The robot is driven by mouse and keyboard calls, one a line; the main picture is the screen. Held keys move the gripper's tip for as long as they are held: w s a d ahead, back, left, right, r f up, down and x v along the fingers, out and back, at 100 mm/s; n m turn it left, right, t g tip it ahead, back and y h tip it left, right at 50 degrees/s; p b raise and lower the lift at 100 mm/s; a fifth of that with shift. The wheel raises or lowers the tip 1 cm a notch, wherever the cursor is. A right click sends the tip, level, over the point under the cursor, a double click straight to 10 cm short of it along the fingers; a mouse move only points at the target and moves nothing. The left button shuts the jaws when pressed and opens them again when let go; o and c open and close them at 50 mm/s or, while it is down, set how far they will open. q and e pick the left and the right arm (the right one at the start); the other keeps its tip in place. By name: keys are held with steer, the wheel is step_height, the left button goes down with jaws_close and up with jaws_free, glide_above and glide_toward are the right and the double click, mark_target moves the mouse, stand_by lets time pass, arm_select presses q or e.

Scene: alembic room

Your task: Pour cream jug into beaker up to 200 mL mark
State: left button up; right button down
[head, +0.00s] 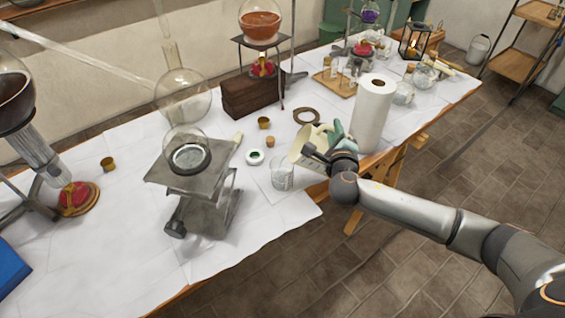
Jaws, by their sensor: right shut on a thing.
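The cream jug (301,142) is pale cream and tilted, its mouth side toward the left. My right gripper (316,153) is shut on it, partly hiding it. The glass beaker (282,179) stands on the white-covered table near its front edge, just below and left of the jug. The jug appears raised close to the beaker's rim; I cannot tell whether they touch. The beaker looks clear; its marks and any liquid level are too small to read. No stream of liquid can be made out. My left gripper is out of view.
A paper towel roll (373,112) stands right behind the jug. A metal lab jack (205,200) with a glass flask stands left of the beaker.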

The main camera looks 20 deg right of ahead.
steer(key=shift+w+a+r+n, duration=0.3)
steer(key=shift+a+r+n, duration=0.2)
steer(key=shift+a+r, duration=0.2)
stand_by(1.6)
